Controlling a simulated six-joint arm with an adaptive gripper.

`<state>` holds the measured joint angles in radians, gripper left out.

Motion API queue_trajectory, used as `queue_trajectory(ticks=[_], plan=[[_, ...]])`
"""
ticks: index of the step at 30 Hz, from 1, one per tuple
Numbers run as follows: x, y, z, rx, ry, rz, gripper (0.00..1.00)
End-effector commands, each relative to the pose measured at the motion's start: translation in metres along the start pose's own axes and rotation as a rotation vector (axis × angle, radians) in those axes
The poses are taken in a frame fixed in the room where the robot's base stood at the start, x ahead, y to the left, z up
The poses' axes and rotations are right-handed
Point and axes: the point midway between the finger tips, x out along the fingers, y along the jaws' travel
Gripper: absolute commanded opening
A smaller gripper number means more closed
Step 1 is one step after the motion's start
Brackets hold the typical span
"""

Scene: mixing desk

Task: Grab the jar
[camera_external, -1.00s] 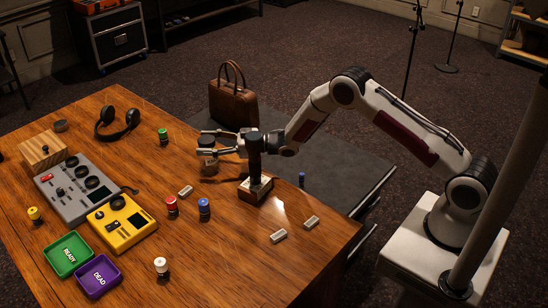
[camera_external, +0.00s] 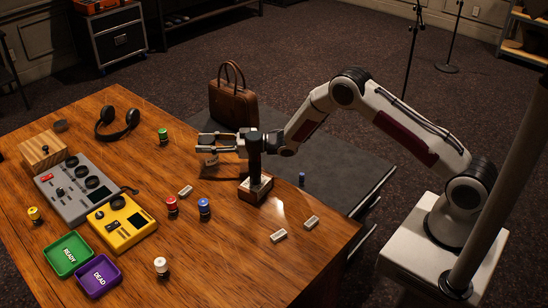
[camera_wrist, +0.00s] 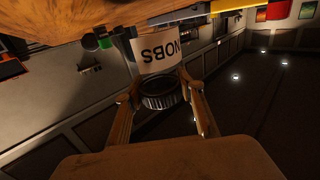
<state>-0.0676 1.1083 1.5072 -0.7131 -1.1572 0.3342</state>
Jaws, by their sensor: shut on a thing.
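The jar (camera_external: 211,161) is at the table's far right edge, below the jaws of my gripper (camera_external: 214,142) in the external view. In the wrist view the jar (camera_wrist: 158,52) appears upside down, with a pale label reading "NOBS" and a dark ribbed lid (camera_wrist: 162,93). My gripper (camera_wrist: 162,105) has one finger on each side of the lid and is shut on the jar. The jaws cover the lid in the external view, and I cannot tell whether the jar still touches the table.
A dark post on a wooden block (camera_external: 255,188) stands close in front of my gripper. A green-topped spool (camera_external: 163,136) is left of the jar, and a brown handbag (camera_external: 233,104) is behind it. Red (camera_external: 171,206) and blue (camera_external: 204,208) spools stand nearer.

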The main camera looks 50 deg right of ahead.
Motion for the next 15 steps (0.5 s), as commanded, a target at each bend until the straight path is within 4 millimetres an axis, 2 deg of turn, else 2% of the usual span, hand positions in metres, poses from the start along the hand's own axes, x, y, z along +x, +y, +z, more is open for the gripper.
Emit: queue_trajectory(ticks=[8,15], plan=[[0.000,0.000,-0.006,-0.001,0.001,0.000,0.00],[0.000,0.000,-0.027,-0.001,0.002,-0.001,0.00]])
